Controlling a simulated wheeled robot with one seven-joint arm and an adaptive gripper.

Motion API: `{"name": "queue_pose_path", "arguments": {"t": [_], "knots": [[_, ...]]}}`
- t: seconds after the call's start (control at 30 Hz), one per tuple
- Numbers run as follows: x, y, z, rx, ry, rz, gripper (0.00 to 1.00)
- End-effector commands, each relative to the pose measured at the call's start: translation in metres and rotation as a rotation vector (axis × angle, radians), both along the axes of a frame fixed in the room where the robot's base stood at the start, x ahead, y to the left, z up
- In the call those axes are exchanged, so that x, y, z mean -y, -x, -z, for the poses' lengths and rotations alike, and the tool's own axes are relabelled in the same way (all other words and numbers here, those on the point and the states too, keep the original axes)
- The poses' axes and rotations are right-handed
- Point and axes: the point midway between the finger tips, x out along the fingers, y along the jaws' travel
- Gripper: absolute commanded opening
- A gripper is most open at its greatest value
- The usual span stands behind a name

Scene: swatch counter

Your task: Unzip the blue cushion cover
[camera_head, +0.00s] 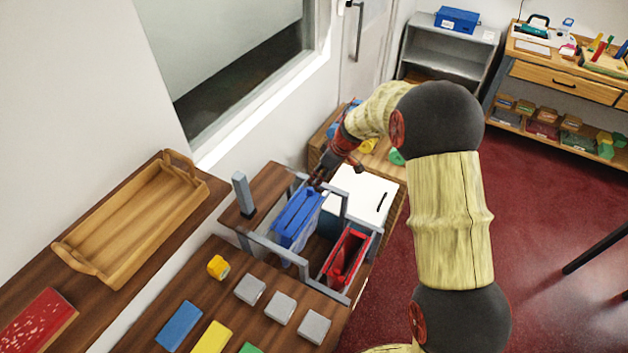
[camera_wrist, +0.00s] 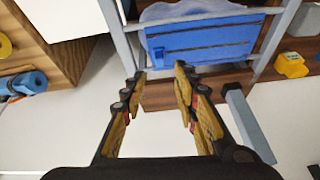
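The blue cushion cover (camera_head: 297,218) stands upright in a grey frame on the wooden counter in the head view. In the wrist view its blue face (camera_wrist: 205,42) fills the top middle, crossed by thin dark lines. A small darker blue tab (camera_wrist: 158,53) shows on its left part; I take it for the zip pull but cannot be sure. My gripper (camera_wrist: 160,73) is open, with nothing seen between its fingers. The fingertips point at the cover's lower left part, near the tab. In the head view my gripper (camera_head: 319,182) is at the cover's far end; contact cannot be told.
A red cover (camera_head: 345,258) stands in the frame to the right. Grey frame bars (camera_wrist: 112,30) flank the blue cover closely. A grey post (camera_head: 243,194) stands left of the frame. Grey blocks (camera_head: 281,308) and coloured swatches lie in front. A wooden tray (camera_head: 130,220) is at left.

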Motion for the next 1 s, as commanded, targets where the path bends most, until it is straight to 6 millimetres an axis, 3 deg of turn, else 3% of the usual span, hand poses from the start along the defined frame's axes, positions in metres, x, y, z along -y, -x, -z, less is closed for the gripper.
{"name": "queue_pose_path", "arguments": {"t": [0.27, 0.7, 1.0], "knots": [[-0.002, -0.002, 0.009, 0.033, 0.023, -0.087, 0.30], [-0.021, -0.015, 0.064, 0.033, 0.023, -0.085, 0.30], [-0.024, -0.017, 0.072, 0.035, 0.023, -0.084, 0.30]]}}
